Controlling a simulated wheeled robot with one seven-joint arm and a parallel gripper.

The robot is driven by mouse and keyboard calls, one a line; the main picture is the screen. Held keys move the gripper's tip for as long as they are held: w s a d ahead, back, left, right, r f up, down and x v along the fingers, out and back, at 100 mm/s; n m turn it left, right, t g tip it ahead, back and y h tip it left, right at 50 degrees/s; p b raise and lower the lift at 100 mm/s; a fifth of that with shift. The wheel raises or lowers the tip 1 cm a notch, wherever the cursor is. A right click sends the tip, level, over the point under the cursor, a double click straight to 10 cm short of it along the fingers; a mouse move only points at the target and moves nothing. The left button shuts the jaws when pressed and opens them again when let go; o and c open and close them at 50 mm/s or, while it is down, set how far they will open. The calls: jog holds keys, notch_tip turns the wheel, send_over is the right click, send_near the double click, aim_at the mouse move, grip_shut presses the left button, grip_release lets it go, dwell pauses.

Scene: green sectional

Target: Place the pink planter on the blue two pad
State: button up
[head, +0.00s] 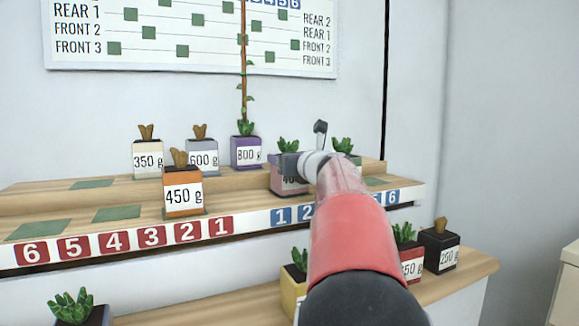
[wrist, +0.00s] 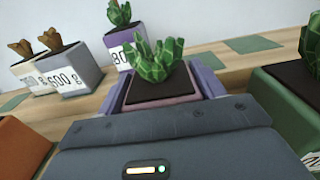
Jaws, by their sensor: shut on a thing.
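In the wrist view the pink planter (wrist: 160,103) sits upright between my two purple-grey fingers. It is over the right half of the stepped shelf; I cannot tell whether it touches the wood. The blue "2" label (head: 305,212) is on the shelf's front edge, right of the blue "1". The pad behind it is hidden by my arm and the planter.
A purple 800 g planter (head: 246,152) with a tall vine stands left behind the pink one. A green planter (wrist: 290,112) is close on the right. An orange 450 g planter (head: 183,192) stands left. Several planters stand on the lower bench (head: 215,302).

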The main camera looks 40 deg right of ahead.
dwell(0.3)
jog(key=o, duration=1.4)
jog(key=shift+c, duration=0.2)
jog(key=shift+r, duration=0.1)
jog(key=b+v, duration=0.1)
jog(key=v, duration=1.1)
jog(key=shift+s, duration=0.1)
